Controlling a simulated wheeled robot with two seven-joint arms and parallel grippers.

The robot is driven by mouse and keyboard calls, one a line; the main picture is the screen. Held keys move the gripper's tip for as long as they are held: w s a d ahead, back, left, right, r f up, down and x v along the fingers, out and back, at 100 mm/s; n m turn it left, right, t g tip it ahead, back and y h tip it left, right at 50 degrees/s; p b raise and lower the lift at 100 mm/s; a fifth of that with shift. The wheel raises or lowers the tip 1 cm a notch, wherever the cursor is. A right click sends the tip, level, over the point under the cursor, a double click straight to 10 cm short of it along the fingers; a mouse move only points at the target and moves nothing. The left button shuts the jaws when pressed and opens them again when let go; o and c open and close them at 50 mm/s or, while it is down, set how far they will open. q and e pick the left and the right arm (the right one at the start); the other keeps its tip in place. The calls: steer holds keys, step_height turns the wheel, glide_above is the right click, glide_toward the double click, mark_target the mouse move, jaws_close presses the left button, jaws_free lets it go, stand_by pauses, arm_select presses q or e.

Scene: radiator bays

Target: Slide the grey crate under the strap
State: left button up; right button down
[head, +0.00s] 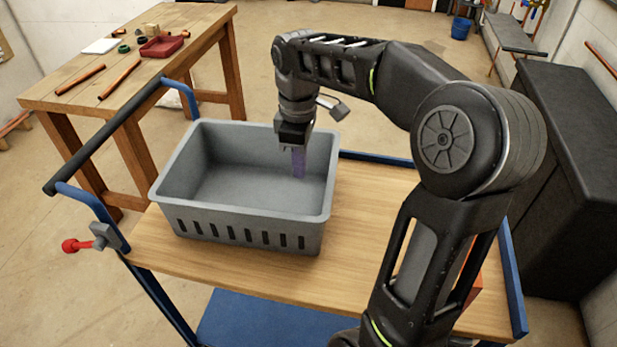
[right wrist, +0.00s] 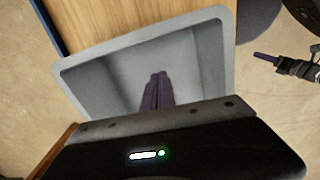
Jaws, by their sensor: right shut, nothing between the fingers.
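The grey crate (head: 245,215) stands upright and looks empty on the wooden top of a blue-framed cart (head: 370,265), at its left end near the dark handle. My right gripper (head: 299,172) points down with its purple fingers inside the crate's opening, near the right wall. It is shut with nothing between the fingers; I cannot tell whether it touches the wall. The right wrist view also shows the crate (right wrist: 88,85) around the closed fingers (right wrist: 157,85). My left gripper (right wrist: 268,57) shows small at the right of that view, away from the crate. I cannot make out a strap.
A red knob (head: 70,246) sticks out at the cart's left edge. A black cabinet (head: 575,170) stands right.

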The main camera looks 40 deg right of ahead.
step_height(320, 180, down, 9)
steer(key=s+d, duration=0.1)
steer(key=s+d+p, duration=0.1)
steer(key=shift+s, duration=0.35)
arm_select(q)
steer(key=shift+r, duration=0.55)
arm_select(e)
steer(key=shift+s+d+f, duration=0.15)
steer(key=shift+s, duration=0.15)
